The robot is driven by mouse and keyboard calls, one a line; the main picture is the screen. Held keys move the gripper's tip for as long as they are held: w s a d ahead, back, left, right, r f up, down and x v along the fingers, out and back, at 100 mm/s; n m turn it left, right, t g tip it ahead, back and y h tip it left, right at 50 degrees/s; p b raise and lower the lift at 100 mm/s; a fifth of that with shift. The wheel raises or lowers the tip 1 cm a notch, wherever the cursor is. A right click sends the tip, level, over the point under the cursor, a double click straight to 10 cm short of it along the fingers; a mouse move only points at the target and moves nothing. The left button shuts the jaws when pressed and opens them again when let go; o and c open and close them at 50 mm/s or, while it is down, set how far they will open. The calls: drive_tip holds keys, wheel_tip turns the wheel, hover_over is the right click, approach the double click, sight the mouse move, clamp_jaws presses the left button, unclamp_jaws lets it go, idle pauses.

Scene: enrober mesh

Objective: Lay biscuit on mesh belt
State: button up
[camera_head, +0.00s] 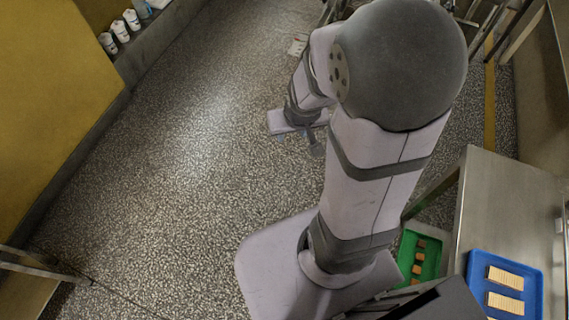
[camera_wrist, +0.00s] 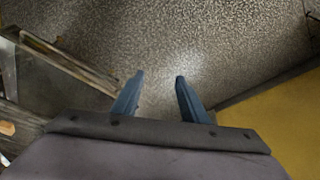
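Two pale, ridged rectangular biscuits lie in a blue tray (camera_head: 473,284) at the lower right of the head view: the upper biscuit (camera_head: 505,278) and the lower biscuit (camera_head: 505,303). My gripper (camera_wrist: 157,80) shows in the wrist view as two blue fingers standing apart, with nothing between them and speckled floor beyond. It is open and empty, and well away from the biscuits. In the head view my arm largely hides the gripper. I cannot pick out the mesh belt clearly in either view.
The blue tray is on a steel table (camera_head: 510,205) at the right. A green tray (camera_head: 432,246) with several small brown blocks sits beside it, lower left. White cups (camera_head: 120,31) stand on a ledge by a yellow wall (camera_head: 50,80). A metal frame (camera_wrist: 65,60) shows left in the wrist view.

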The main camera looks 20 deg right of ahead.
drive_tip(key=s+a+r+n+g, duration=0.2)
drive_tip(key=s+a+g, duration=0.2)
drive_tip(key=s, duration=0.5)
drive_tip(key=shift+s+a+r+y, duration=0.2)
drive_tip(key=shift+a+r+y, duration=0.15)
drive_tip(key=shift+a, duration=0.85)
